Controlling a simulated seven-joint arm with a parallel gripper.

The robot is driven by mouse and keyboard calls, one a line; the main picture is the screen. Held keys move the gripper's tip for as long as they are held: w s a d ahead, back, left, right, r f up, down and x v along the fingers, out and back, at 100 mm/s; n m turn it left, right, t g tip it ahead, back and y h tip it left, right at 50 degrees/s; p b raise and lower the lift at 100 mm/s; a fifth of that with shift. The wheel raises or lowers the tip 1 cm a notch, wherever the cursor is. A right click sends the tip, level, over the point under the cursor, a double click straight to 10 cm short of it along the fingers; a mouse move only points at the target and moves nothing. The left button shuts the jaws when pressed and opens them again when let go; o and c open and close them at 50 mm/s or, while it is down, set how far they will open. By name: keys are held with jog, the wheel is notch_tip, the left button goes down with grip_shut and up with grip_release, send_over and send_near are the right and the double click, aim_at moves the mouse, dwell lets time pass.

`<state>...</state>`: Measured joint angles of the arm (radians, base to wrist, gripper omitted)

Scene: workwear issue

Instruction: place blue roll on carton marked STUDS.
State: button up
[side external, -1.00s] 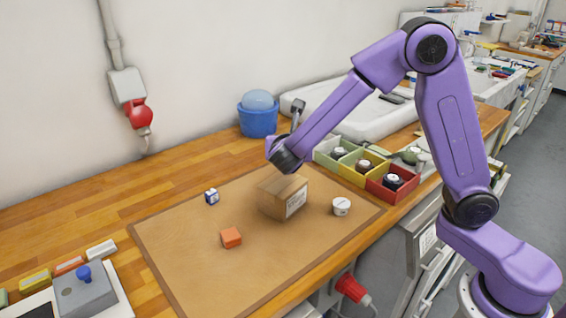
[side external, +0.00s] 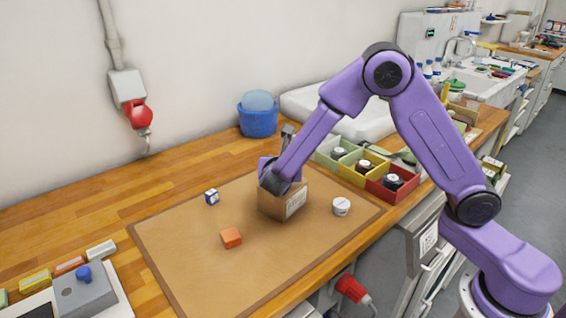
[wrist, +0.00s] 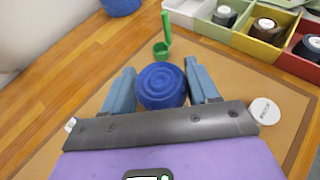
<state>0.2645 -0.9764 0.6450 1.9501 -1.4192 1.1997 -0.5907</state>
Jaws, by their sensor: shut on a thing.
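The blue roll (wrist: 161,86) sits between the two fingers of my gripper (wrist: 162,88) in the wrist view, and the gripper is shut on it. In the side view the gripper (side external: 272,190) is low at the back left of a brown carton (side external: 284,207) and overlaps its upper part. The roll and fingertips are hidden there. The carton has a white label on its front right face, too small to read. I cannot make the carton out in the wrist view.
A green long-handled item (wrist: 162,48) stands just beyond the roll. An orange block (side external: 231,238), a blue-and-white cube (side external: 212,197) and a white round tub (side external: 341,206) are on the mat (side external: 190,270). Coloured bins (side external: 387,190) line the right. The mat's front left is clear.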

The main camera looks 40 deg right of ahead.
jog(key=shift+f, duration=0.15)
jog(key=o, duration=1.1)
jog(key=shift+c, duration=0.2)
jog(key=shift+s+a+r, duration=0.1)
jog(key=shift+a+r, duration=0.05)
jog(key=shift+r, duration=0.1)
jog(key=v, duration=1.1)
jog(key=shift+s+a, duration=0.2)
jog(key=shift+s, duration=0.1)
jog(key=s+d+m+g+y, duration=0.3)
jog(key=s+m, duration=0.1)
jog(key=s, duration=0.5)
jog(key=s+d+f+m+g+y, duration=0.1)
jog(key=s+d+m+g+y, duration=0.2)
jog(key=s, duration=0.7)
jog(key=s+d+f+m+g+y, duration=0.1)
jog(key=s+d+m+g+y, duration=0.2)
jog(key=s+m, duration=0.4)
jog(key=s, duration=0.2)
jog(key=shift+s+d+y, duration=0.25)
jog(key=shift+s+y, duration=0.15)
